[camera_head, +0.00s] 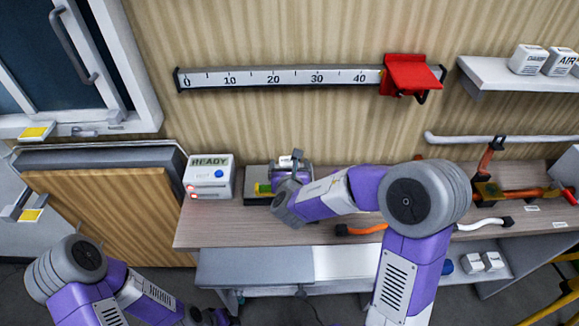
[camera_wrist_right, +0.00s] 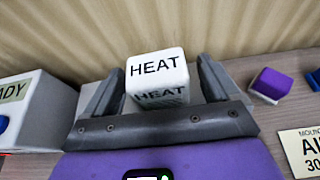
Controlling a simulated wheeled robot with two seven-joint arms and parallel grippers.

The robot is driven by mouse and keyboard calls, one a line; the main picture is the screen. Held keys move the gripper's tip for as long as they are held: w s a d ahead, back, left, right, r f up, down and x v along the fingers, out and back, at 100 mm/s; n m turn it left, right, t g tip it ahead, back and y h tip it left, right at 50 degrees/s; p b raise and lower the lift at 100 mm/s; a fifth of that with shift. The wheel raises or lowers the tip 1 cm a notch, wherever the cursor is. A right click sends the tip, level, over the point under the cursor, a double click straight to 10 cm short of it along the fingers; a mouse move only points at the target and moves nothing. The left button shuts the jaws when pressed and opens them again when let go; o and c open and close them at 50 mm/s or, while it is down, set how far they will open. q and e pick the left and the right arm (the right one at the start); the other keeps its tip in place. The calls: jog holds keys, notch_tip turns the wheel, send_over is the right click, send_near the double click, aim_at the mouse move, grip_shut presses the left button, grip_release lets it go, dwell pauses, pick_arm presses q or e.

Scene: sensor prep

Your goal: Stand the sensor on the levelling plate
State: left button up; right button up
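A white block marked HEAT (camera_wrist_right: 157,70) stands upright between the fingers of my right gripper (camera_wrist_right: 158,82) in the right wrist view. The fingers are spread, with a narrow gap on the block's right; contact on the left is unclear. In the head view my right gripper (camera_head: 290,172) is over a dark plate (camera_head: 257,199) with green and yellow parts. The gripper hides much of the plate, so I cannot tell what the block rests on. My left gripper (camera_head: 215,317) is low at the bottom edge, partly cut off, its fingers unclear.
A white READY box (camera_head: 209,176) stands left of the plate. A purple-topped block (camera_wrist_right: 272,83) and a MOUNT AIR card (camera_wrist_right: 303,148) lie to the right. A ruler with a red slider (camera_head: 410,75) hangs on the wall. White boxes (camera_head: 528,59) sit on the upper shelf.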

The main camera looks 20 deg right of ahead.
jog(key=shift+r, duration=0.1)
jog(key=shift+s+a+r, duration=0.1)
jog(key=shift+s+r, duration=0.05)
jog(key=shift+s, duration=0.1)
jog(key=p+v, duration=0.2)
jog(key=v, duration=0.9)
jog(key=shift+s, duration=0.25)
